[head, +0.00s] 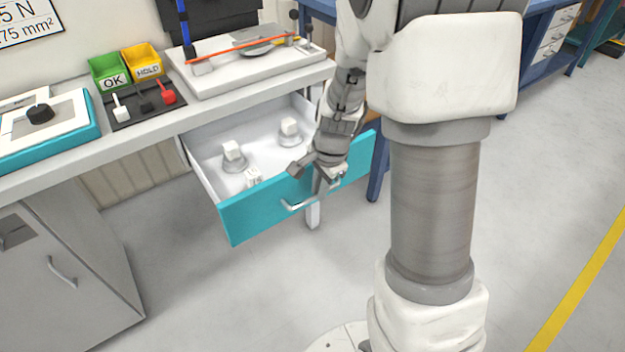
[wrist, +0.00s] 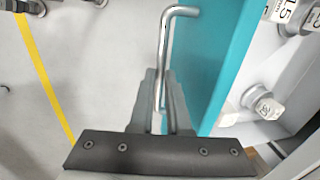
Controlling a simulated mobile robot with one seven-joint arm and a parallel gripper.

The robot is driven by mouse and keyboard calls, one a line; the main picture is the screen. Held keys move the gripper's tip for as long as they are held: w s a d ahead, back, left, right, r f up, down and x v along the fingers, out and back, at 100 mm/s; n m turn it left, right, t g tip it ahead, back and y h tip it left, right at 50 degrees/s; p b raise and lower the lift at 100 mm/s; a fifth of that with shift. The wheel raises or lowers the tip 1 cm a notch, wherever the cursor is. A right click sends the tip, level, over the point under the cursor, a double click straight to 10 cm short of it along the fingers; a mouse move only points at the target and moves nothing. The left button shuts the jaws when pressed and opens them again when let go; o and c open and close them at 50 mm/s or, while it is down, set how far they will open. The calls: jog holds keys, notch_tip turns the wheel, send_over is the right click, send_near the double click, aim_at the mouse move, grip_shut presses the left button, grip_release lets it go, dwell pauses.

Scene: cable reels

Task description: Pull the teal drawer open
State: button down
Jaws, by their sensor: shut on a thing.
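The teal drawer (head: 262,212) stands pulled out from under the bench, its white inside showing. Several pale blocks on round bases sit in it. Its front panel also shows in the wrist view (wrist: 222,50). The silver bar handle (head: 294,206) runs across the front and shows in the wrist view (wrist: 165,45). My gripper (head: 338,180) is at the right end of the handle. In the wrist view, my gripper (wrist: 160,105) has its two fingers shut on the bar, one on each side. The fingers hide the lower end of the bar there.
On the bench (head: 215,104) stand a green bin (head: 108,72), a yellow bin (head: 143,62) and a white tray (head: 255,70). A grey cabinet (head: 65,265) stands at the lower left. The floor in front of the drawer (head: 230,290) is clear.

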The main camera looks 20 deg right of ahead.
jog(key=shift+s+d, duration=0.25)
jog(key=shift+s, duration=0.5)
jog(key=c, duration=0.9)
grip_release()
jog(key=shift+s+d+r+p, duration=0.15)
jog(key=shift+s+r+p, duration=0.65)
jog(key=shift+r, duration=2.05)
jog(key=shift+s+d+r+p, duration=0.25)
jog(key=shift+r+p, duration=1.05)
jog(key=shift+r, duration=1.55)
jog(key=shift+s+d+r+p, duration=0.1)
jog(key=shift+s+r+p, duration=0.7)
jog(key=shift+r, duration=2.05)
jog(key=shift+w, duration=0.25)
